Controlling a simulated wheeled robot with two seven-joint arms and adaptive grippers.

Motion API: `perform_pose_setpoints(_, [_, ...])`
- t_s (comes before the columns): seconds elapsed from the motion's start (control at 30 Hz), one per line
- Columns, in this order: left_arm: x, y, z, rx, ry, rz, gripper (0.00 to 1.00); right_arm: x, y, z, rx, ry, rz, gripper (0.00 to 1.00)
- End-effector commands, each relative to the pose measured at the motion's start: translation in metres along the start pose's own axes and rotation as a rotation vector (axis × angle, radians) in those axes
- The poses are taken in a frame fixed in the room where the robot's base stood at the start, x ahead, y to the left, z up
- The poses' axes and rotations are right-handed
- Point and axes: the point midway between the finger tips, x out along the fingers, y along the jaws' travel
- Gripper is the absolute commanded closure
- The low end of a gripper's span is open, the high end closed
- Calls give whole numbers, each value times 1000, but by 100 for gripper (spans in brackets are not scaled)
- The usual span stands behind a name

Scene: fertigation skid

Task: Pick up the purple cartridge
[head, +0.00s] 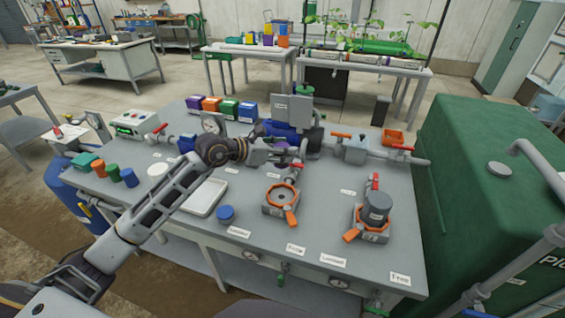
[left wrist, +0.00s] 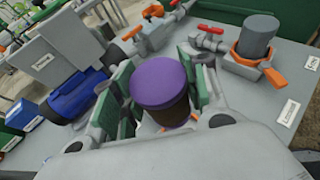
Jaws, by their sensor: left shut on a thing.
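The purple cartridge, with a purple cap and a dark body, sits between the green-padded fingers in the left wrist view (left wrist: 160,84). My left gripper (left wrist: 156,92) is shut on it, one pad on each side. In the head view, my left gripper (head: 280,153) is over the middle of the bench, and only a little purple shows between its fingers. Part of an orange rim shows below the cartridge in the wrist view; I cannot tell whether the cartridge touches anything beneath. My right gripper is not in view.
An orange-ringed holder (head: 282,197) stands on the bench (head: 310,235) in front of the gripper. Another holder (head: 371,222) at right carries a grey cartridge (head: 377,205). A blue motor, valves and pipes are close behind. A green tank (head: 480,190) borders the right side.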

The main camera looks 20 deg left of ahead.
Motion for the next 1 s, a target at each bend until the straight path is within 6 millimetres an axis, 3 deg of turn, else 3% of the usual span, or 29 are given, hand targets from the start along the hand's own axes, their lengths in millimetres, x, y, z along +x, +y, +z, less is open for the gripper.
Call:
perform_pose_setpoints(0.3, [-8,0,20,0,0,1,82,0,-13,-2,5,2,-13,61])
perform_pose_setpoints(0.83, [-8,0,20,0,0,0,82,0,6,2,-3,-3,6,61])
perform_pose_setpoints(1.0, [-8,0,20,0,0,0,82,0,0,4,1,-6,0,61])
